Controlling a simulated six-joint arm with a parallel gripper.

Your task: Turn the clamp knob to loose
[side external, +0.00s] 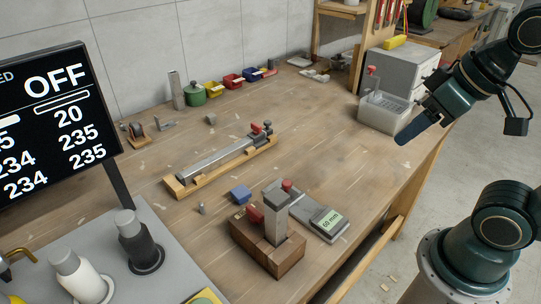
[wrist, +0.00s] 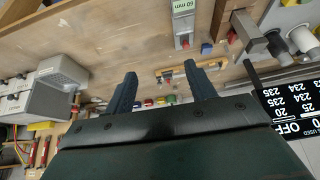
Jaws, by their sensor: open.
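Several red knobs show, and I cannot tell which is the clamp knob. One (side external: 255,213) is on the wooden block (side external: 265,254) with an upright metal post (side external: 276,212). Another (side external: 287,185) is on the grey fixture labelled 60 mm (side external: 321,219). A red part (side external: 256,127) tops the end of the long metal bar on a wooden base. My gripper (side external: 403,138) is above the table's right side, away from all of them. In the wrist view its two fingers (wrist: 161,70) are apart with nothing between them. No knob's loose or tight marking is readable.
A grey tray (side external: 385,115) stands near my gripper, with a grey cabinet (side external: 398,75) behind it. A row of coloured bins (side external: 232,81) lines the wall. A screen (side external: 50,120) reads OFF. A blue block (side external: 240,194) lies near the wooden block. The table's centre right is clear.

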